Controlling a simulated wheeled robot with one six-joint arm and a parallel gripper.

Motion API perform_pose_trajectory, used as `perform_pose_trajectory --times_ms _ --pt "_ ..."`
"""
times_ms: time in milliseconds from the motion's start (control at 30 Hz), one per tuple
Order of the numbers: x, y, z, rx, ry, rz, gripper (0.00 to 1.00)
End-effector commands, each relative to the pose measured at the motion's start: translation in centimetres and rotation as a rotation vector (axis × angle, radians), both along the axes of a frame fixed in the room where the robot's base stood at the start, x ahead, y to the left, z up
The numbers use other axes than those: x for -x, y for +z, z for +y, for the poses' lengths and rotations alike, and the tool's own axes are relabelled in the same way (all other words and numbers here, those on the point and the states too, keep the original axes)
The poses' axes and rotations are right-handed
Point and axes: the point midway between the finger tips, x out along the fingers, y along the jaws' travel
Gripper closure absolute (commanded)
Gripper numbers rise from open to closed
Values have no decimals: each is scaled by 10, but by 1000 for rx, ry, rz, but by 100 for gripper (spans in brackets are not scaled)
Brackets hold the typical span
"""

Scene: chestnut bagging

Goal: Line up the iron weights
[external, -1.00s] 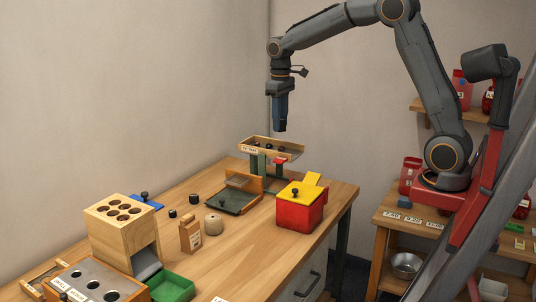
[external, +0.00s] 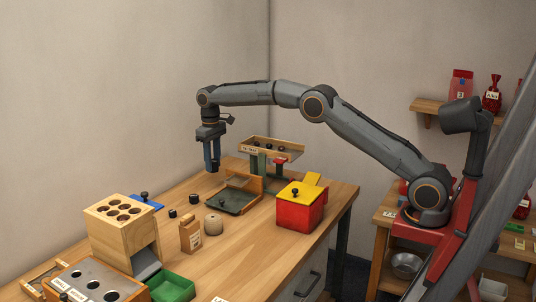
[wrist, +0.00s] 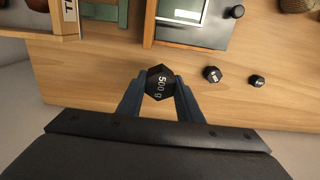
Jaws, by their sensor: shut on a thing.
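My gripper (external: 212,168) is shut on a black hexagonal iron weight marked 500 g (wrist: 159,83), which sits between the fingertips in the wrist view. In the external view it hangs above the back of the bench, and the weight is hard to make out there. Two smaller black weights (wrist: 212,74) (wrist: 257,80) stand apart on the bare wood to the right in the wrist view. They also show in the external view (external: 193,199) (external: 172,213). A raised wooden rack (external: 288,154) with a label holds several small dark pieces.
A wooden-framed dark green tray (external: 236,205) stands beside the rack's foot. A red box with a yellow lid (external: 298,214) is to its right.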

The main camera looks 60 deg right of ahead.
Motion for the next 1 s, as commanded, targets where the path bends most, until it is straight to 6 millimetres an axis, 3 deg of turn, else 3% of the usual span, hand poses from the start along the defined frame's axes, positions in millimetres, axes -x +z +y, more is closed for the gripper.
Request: perform_pose_trajectory --times_ms 233,700,1000 --pt "-2 -13 2 0 0 0 100" --pt "-2 -57 2 0 0 -1 100" --pt "-2 -69 2 0 0 -2 100"
